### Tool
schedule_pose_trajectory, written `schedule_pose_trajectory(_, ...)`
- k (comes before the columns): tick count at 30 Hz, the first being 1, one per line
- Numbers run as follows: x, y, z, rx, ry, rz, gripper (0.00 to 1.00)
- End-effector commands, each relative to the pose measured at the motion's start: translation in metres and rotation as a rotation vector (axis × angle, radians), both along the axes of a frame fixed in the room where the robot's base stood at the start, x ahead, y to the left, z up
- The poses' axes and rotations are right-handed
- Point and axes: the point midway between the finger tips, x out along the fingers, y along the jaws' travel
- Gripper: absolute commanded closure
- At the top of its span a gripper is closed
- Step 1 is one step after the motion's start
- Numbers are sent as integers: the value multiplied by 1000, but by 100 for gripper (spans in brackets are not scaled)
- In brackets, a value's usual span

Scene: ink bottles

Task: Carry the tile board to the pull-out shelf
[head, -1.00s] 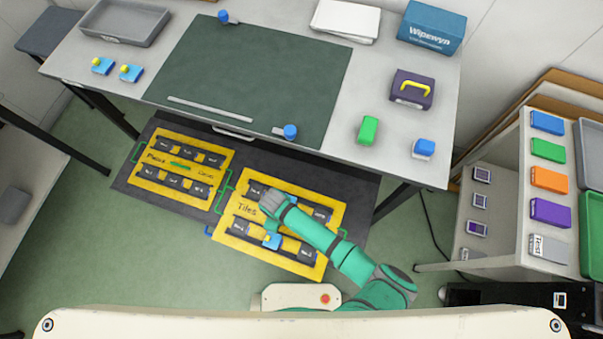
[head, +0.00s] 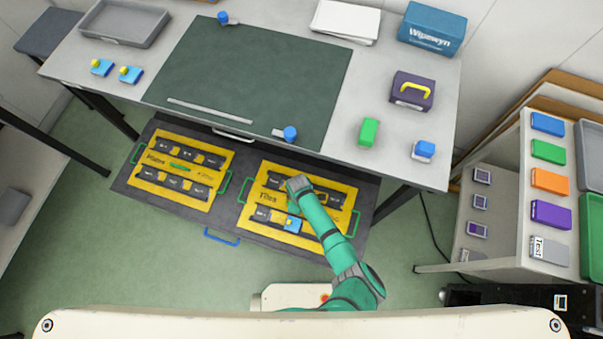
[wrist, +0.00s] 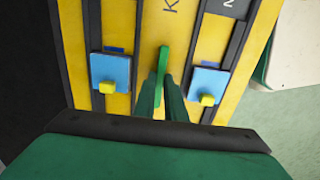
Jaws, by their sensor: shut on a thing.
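My gripper (wrist: 160,103) is shut on the board's upright green middle grip (wrist: 164,62). My arm hides the board's centre in the head view. Blue pieces with yellow knobs (wrist: 109,72) sit on the board's strips either side of my fingers.
A second yellow board (head: 180,194) with a green grip lies on the shelf's left part. The shelf's blue handle (head: 222,238) is at its front edge. The table (head: 105,67) overhangs the shelf's back, and a table leg (head: 395,203) stands at the right.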

Motion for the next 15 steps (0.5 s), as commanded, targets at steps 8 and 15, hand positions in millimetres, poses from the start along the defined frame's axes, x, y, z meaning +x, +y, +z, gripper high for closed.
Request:
schedule_pose_trajectory(8,9,-6,-13,1,0,1,100)
schedule_pose_trajectory(15,15,-10,-22,0,0,0,100)
